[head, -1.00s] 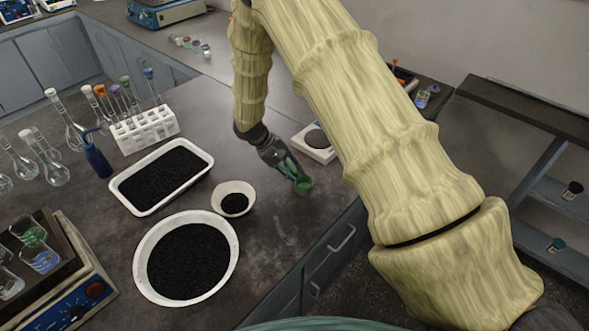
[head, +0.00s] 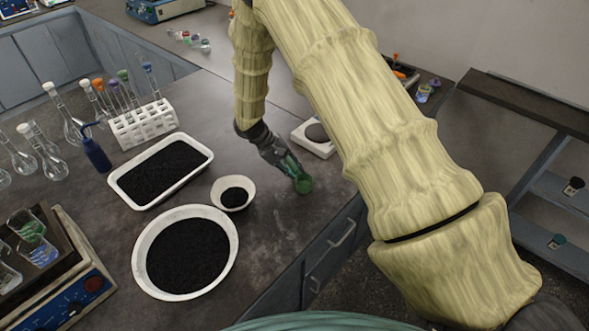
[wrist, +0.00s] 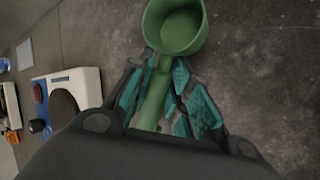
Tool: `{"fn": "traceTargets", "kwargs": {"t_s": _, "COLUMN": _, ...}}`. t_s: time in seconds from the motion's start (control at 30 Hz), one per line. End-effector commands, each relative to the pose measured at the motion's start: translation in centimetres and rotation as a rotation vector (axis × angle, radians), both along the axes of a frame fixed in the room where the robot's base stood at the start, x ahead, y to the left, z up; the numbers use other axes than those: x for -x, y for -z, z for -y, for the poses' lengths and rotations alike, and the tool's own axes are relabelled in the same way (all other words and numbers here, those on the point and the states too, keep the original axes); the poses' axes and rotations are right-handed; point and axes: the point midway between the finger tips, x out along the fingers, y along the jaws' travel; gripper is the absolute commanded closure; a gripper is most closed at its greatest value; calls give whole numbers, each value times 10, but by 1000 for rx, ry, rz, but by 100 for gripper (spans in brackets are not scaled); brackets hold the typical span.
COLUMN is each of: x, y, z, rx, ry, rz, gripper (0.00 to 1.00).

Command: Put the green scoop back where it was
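The green scoop (head: 304,184) is at the tip of my gripper (head: 289,166), over the bench to the right of the small white bowl. In the wrist view the scoop's cup (wrist: 176,27) faces up and looks empty, and its handle lies between the teal finger pads of my gripper (wrist: 166,88). The fingers appear closed around the handle. The scoop is low, close to the bench top; whether it touches the surface I cannot tell.
A white balance (head: 313,138) stands just behind my gripper. To the left are a small bowl (head: 251,190), a large round pan (head: 142,284) and a rectangular tray (head: 117,184), all holding black grains. The bench's front edge is close on the right.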

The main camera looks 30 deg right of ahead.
Motion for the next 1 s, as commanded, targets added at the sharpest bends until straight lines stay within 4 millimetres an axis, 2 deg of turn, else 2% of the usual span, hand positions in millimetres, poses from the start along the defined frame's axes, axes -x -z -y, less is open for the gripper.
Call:
{"fn": "traceTargets", "kwargs": {"t_s": 0.03, "x": 0, "y": 0, "z": 0, "rx": 0, "ry": 0, "rz": 0, "gripper": 69}}
{"fn": "traceTargets", "kwargs": {"t_s": 0.1, "x": 0, "y": 0, "z": 0, "rx": 0, "ry": 0, "rz": 0, "gripper": 57}}
{"fn": "traceTargets", "kwargs": {"t_s": 0.13, "x": 0, "y": 0, "z": 0, "rx": 0, "ry": 0, "rz": 0, "gripper": 55}}
{"fn": "traceTargets", "kwargs": {"t_s": 0.57, "x": -2, "y": -5, "z": -3, "rx": 0, "ry": -1, "rz": 1, "gripper": 55}}
{"fn": "traceTargets", "kwargs": {"t_s": 0.67, "x": -6, "y": -14, "z": -8, "rx": 0, "ry": -1, "rz": 2, "gripper": 55}}
{"fn": "traceTargets", "kwargs": {"t_s": 1.0, "x": -24, "y": -63, "z": -39, "rx": 1, "ry": -1, "rz": 2, "gripper": 55}}
